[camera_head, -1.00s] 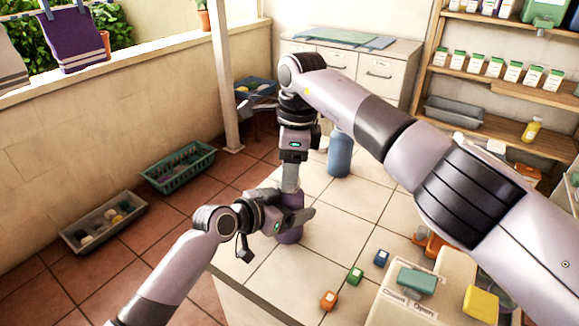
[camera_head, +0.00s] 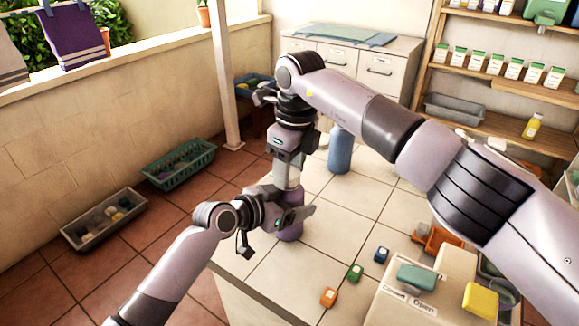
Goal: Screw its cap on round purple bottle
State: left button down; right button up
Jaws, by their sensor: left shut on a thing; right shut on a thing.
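The round purple bottle (camera_head: 290,232) stands upright near the left edge of the tiled counter. My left gripper (camera_head: 293,214) is shut on it and reaches in from the left around its body. My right gripper (camera_head: 288,180) points straight down just above the bottle's top. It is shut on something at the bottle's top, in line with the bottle. The cap is hidden by the fingers, so I cannot tell how it sits on the neck.
A blue bottle (camera_head: 340,152) stands behind, to the right. Green, blue and orange blocks (camera_head: 356,272) lie at the front right, beside a beige box (camera_head: 430,290) with labels. The tiles between are clear. Crates (camera_head: 178,163) sit on the floor at left.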

jog(key=o, duration=1.1)
jog(key=shift+r, duration=0.1)
jog(key=shift+r, duration=2.2)
jog(key=o, duration=0.5)
jog(key=r, duration=0.8)
jog(key=d+r, duration=0.1)
jog(key=r, duration=0.3)
jog(key=shift+s, duration=0.35)
